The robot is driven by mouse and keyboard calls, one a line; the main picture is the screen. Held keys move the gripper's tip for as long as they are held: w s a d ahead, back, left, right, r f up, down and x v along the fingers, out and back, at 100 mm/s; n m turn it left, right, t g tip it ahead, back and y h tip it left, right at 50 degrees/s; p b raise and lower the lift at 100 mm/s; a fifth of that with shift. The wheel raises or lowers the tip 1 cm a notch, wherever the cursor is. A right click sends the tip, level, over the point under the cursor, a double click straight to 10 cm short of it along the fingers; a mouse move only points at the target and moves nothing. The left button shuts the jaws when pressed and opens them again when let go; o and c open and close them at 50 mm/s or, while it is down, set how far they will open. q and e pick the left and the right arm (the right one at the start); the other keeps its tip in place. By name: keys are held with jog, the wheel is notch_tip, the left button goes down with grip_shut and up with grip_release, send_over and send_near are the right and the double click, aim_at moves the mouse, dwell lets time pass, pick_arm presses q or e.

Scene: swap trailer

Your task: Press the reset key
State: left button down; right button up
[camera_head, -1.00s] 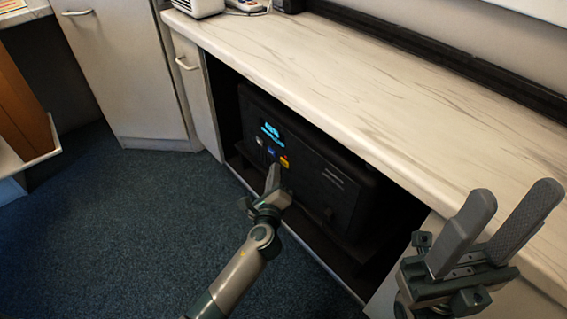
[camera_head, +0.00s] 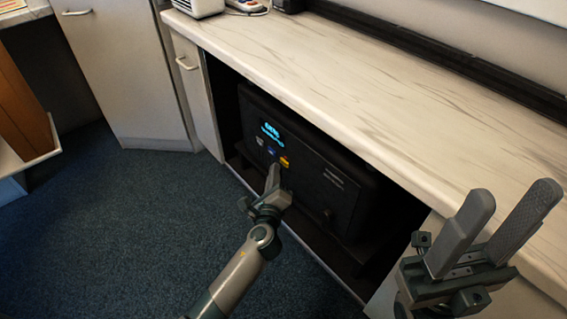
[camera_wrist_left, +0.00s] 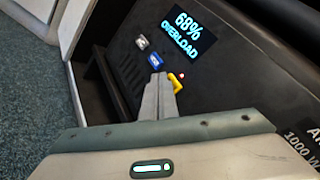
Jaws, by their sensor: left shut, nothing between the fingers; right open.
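A black device (camera_head: 318,178) stands in the open bay under the counter. Its lit screen (camera_wrist_left: 189,33) reads "68% OVERLOAD" in the left wrist view. Below the screen are a whitish key (camera_wrist_left: 142,42), a blue key (camera_wrist_left: 155,60) and a yellow key (camera_wrist_left: 176,82). Their labels are too small to read, so I cannot tell which is reset. My left gripper (camera_wrist_left: 160,80) is shut and empty, its tips just below the blue key and beside the yellow one. I cannot tell whether they touch a key. My right gripper (camera_head: 497,228) is open and empty at the right.
The marble-look counter (camera_head: 390,95) overhangs the device, and the dark bay closes around it. A cabinet door (camera_head: 195,95) with a handle stands to the left. The blue carpet (camera_head: 130,225) is clear. A small red light (camera_wrist_left: 182,74) shows near the yellow key.

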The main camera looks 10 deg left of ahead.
pick_arm(q)
jog(key=shift+w+d, duration=0.1)
dwell(0.6)
jog(key=shift+w+d, duration=0.2)
jog(key=shift+w, duration=0.05)
jog(key=shift+w+d, duration=0.25)
jog(key=shift+w, duration=0.05)
dwell(0.9)
jog(key=shift+s+a, duration=0.1)
dwell(0.3)
jog(key=shift+s+a+p, duration=0.3)
jog(key=shift+s+a, duration=0.15)
jog(key=shift+s, duration=0.1)
jog(key=s+a, duration=0.1)
jog(key=s, duration=0.1)
jog(key=s+a+p, duration=0.1)
jog(key=s+a, duration=0.1)
dwell(0.7)
